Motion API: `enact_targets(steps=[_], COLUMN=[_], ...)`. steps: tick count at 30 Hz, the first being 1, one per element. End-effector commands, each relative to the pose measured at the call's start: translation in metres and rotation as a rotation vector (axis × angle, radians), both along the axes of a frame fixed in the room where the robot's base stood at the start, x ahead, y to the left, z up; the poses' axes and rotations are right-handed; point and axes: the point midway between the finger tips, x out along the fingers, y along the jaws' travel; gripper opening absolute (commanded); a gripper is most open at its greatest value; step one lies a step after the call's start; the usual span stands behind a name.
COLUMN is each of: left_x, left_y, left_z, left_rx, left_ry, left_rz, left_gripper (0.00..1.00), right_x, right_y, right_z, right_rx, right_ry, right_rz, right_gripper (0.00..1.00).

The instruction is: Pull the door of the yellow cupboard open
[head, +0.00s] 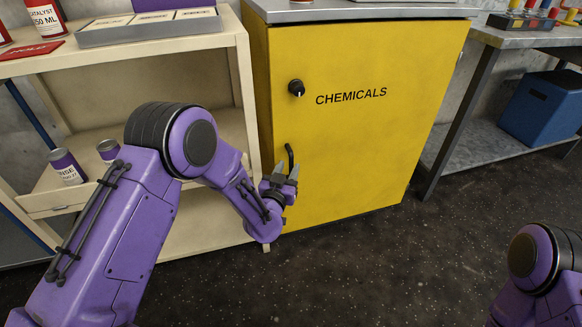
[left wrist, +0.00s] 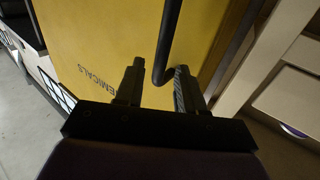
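The yellow cupboard (head: 345,135) stands in the middle of the head view, its door marked CHEMICALS and looking closed. A black bar handle (head: 289,158) is low on the door's left side, below a round black lock knob (head: 297,88). My left gripper (head: 286,171) is at the handle's lower end. In the left wrist view my left gripper (left wrist: 158,70) has its two fingers apart, with the dark handle (left wrist: 168,40) reaching down between them, nearer the right finger. I cannot tell whether a finger touches it. My right gripper is not in view.
A cream shelf (head: 245,120) with small purple-labelled cans (head: 67,167) stands close on the left. A metal table (head: 480,115) with a blue box (head: 540,107) on its lower shelf is at the right. The dark floor (head: 370,265) before the cupboard is clear.

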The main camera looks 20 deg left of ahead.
Motion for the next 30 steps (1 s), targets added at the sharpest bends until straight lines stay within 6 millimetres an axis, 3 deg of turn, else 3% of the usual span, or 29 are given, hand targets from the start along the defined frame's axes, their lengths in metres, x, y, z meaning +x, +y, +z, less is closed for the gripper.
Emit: enact_targets(steps=[6,15,16,19,30], left_x=[0.033,0.038,0.038,0.038,0.034], left_y=[0.001,0.000,0.000,0.000,0.001], left_z=[-0.002,-0.001,-0.001,-0.001,-0.001], left_rx=[-0.001,-0.001,-0.001,-0.001,-0.001], left_ry=[0.002,0.004,0.004,0.004,0.004], left_rz=[0.001,0.000,0.000,0.000,0.013], left_gripper=[0.38,0.38,0.35,0.03,0.00], right_x=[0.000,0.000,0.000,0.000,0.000], right_y=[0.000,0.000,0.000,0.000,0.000], right_z=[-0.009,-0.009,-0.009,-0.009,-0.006], right_rx=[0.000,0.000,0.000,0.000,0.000], right_ry=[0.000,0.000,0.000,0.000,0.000], right_rz=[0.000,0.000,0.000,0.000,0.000], right_gripper=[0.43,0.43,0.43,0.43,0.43])
